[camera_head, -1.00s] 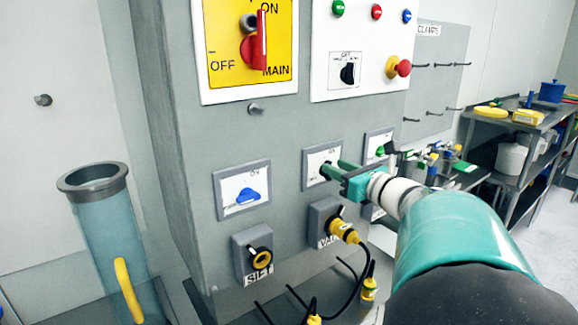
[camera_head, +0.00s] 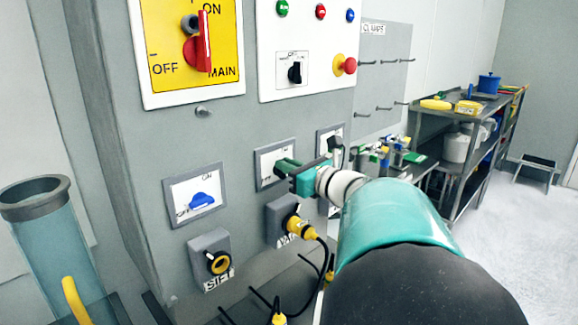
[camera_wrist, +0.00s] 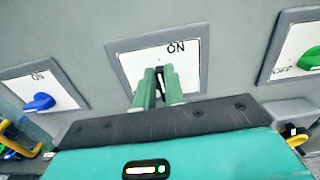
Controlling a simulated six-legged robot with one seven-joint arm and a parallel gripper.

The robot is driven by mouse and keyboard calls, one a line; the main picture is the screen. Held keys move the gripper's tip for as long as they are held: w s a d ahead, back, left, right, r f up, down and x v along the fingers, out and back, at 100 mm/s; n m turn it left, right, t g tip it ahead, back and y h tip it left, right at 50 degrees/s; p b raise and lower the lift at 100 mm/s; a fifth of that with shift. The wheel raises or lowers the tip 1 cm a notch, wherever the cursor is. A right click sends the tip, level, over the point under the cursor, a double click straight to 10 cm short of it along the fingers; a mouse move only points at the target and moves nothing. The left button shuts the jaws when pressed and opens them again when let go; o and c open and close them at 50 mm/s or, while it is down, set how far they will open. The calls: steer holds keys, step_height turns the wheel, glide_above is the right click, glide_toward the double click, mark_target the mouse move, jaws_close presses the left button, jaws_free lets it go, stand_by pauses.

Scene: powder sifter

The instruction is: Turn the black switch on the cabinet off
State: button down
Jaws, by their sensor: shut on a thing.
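The black switch (camera_wrist: 159,73) is on the middle white plate (camera_wrist: 125,60) with a grey frame, under the word ON, in the wrist view. Only a thin dark strip of it shows between my green fingers. My gripper (camera_wrist: 158,84) is shut on it, one finger on each side. The strip looks about upright, but its exact angle is mostly hidden. In the head view my gripper (camera_head: 281,166) reaches the same plate (camera_head: 263,160) on the cabinet (camera_head: 235,130), and the switch itself is hidden there.
A blue knob (camera_head: 202,200) is left of the plate, and a green knob (camera_wrist: 312,58) is right of it. Another black switch (camera_head: 295,72) is on the upper white panel. A red main handle (camera_head: 204,42) is upper left. Yellow plugs (camera_head: 293,224) with cables hang below.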

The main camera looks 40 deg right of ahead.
steer(key=n, duration=0.3)
steer(key=a+n, duration=0.1)
steer(key=n, duration=0.4)
steer(key=shift+a+f+n, duration=0.25)
steer(key=shift+f+n, duration=0.05)
steer(key=shift+f, duration=0.05)
steer(key=n, duration=0.4)
steer(key=shift+a+f+n, duration=0.2)
steer(key=shift+f+n, duration=0.1)
steer(key=shift+f, duration=0.05)
steer(key=shift+s+f+n, duration=0.1)
steer(key=shift+f+n, duration=0.1)
steer(key=shift+n, duration=0.9)
steer(key=shift+f+n, duration=0.2)
steer(key=shift+n, duration=0.9)
steer(key=c, duration=1.5)
jaws_free()
steer(key=s, duration=1.3)
steer(key=shift+s+d, duration=0.1)
steer(key=shift+s, duration=0.25)
